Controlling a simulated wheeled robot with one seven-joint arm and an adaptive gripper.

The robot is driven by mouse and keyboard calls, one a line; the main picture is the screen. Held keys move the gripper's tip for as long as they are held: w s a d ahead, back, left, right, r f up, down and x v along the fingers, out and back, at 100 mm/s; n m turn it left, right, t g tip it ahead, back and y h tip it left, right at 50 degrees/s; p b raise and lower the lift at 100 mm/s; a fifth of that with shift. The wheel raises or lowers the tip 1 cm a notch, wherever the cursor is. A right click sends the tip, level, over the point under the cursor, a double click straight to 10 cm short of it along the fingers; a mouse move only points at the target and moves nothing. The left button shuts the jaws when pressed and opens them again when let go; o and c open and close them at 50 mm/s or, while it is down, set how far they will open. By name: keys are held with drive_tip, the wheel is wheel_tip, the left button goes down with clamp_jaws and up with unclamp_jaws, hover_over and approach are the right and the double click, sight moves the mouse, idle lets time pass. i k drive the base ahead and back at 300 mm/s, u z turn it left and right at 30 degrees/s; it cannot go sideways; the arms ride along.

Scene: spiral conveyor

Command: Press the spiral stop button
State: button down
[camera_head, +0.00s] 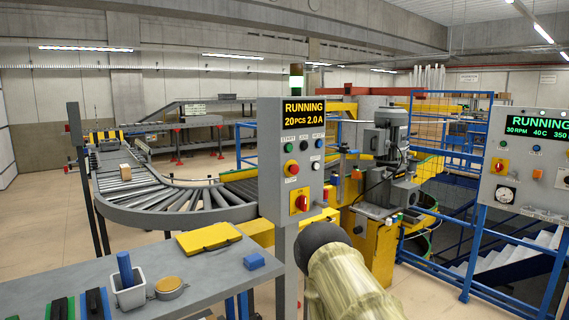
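A grey control panel (265,181) stands on a post at the centre, its display reading RUNNING, 20 PCS, 2.0 A. A red-and-yellow rotary switch (300,202) is below. I cannot tell from lettering which control is the spiral's. A pale arm link of mine with a dark round end is at bottom centre, right of the panel's lower part. My gripper is not visible.
A second panel (533,150) at right reads RUNNING, 30 RPM, 40C. A curved roller conveyor (190,198) carries a carton (125,172) at left. A grey workbench (200,274) fills the lower left. A grey machine (386,160) and blue railings stand right of centre.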

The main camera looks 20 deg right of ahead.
sight(294, 169)
drive_tip(key=i, duration=0.7)
drive_tip(key=z, duration=2.5)
drive_tip(key=i, duration=2.2)
drive_tip(key=z, duration=2.85)
